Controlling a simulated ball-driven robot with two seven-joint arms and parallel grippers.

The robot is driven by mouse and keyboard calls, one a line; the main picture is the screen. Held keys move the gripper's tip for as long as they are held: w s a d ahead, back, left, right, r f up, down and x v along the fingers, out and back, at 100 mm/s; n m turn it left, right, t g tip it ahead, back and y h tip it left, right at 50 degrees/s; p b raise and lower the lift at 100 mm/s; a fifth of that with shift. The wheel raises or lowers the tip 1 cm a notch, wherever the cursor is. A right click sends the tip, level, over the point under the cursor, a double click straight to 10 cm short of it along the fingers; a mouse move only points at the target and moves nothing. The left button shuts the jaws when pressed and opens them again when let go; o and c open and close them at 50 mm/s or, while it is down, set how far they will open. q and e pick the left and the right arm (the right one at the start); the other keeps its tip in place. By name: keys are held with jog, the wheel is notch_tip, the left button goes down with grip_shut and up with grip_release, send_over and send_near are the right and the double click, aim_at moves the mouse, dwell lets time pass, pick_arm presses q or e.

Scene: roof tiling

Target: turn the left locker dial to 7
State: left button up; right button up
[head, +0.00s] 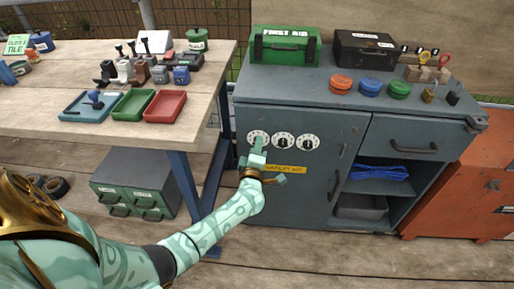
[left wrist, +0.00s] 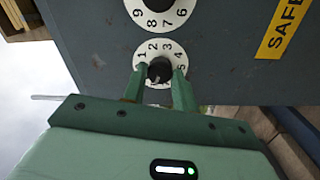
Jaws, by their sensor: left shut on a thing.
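The left locker dial (head: 252,134) is a white numbered disc with a black knob, first of three in a row on the grey locker door. My left gripper (head: 258,147) reaches it from below and covers its lower part. In the left wrist view, the dial plate (left wrist: 160,47) shows the numbers 1 to 5, and the gripper (left wrist: 158,73) is shut on the black knob (left wrist: 158,68), one finger on each side. The rest of the plate is hidden behind the fingers. I cannot tell which number the dial is set to. My right gripper is not in view.
The middle dial (head: 283,142) and right dial (head: 308,142) sit close by on the same door. A yellow label (head: 285,169) is below them and a door handle (head: 334,186) is to the right. A wooden workbench (head: 205,82) with trays stands left of the locker.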

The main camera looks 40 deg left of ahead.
pick_arm(q)
jog(key=shift+f+n+b, duration=0.15)
jog(key=shift+n+b, duration=0.35)
jog(key=shift+n, duration=3.5)
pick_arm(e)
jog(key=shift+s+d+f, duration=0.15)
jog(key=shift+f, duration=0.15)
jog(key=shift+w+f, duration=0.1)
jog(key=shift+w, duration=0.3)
pick_arm(q)
jog(key=o, duration=1)
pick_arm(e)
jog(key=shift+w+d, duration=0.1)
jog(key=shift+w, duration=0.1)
pick_arm(q)
jog(key=shift+d, duration=0.1)
